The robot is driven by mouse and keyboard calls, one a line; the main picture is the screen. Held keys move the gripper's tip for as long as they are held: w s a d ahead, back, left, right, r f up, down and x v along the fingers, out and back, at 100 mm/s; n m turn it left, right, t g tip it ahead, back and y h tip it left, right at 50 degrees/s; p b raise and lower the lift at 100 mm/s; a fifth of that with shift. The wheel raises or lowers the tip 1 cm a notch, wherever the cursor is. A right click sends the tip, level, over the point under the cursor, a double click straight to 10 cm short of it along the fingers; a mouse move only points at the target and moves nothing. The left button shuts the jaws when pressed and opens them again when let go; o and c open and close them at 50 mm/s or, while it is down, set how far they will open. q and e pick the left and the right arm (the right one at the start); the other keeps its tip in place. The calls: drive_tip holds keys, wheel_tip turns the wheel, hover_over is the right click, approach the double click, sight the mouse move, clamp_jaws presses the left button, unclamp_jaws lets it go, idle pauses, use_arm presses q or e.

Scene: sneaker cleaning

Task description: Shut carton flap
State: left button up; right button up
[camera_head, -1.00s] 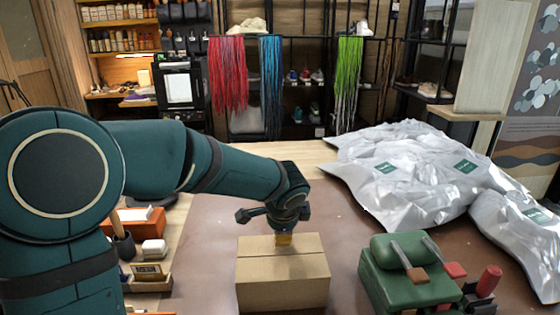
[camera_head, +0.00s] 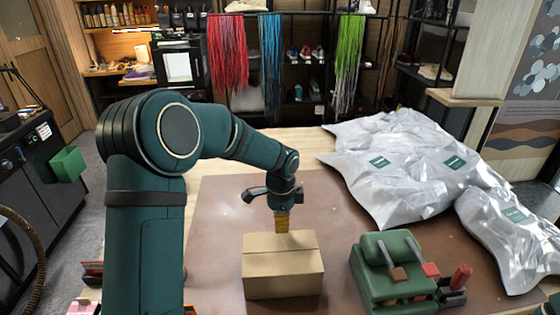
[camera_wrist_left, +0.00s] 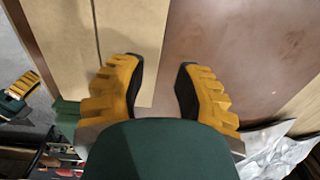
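The brown cardboard carton (camera_head: 283,278) stands on the brown mat in the head view. Its top looks flat, with a seam across it. My left gripper (camera_head: 282,226) points down at the carton's far top edge; I cannot tell whether it touches. In the left wrist view its two yellow ribbed fingers (camera_wrist_left: 160,90) are apart with nothing between them. The carton top (camera_wrist_left: 130,40) with its seam shows there beyond the fingers. A yellow finger of my right gripper (camera_wrist_left: 22,85) shows at the wrist view's left edge, away from the carton; its opening is hidden.
A green box-shaped device (camera_head: 372,275) with red-handled tools stands right of the carton. Silver-grey bags (camera_head: 410,180) fill the table's right side. The mat (camera_head: 225,215) is clear behind and left of the carton.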

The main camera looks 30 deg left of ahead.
use_arm(q)
wheel_tip(320, 180, up, 14)
drive_tip(key=w+a+g+p, duration=0.1)
drive_tip(key=w+p, duration=0.1)
drive_tip(key=shift+a+f+h, duration=0.15)
drive_tip(key=shift+h, duration=0.25)
idle(0.6)
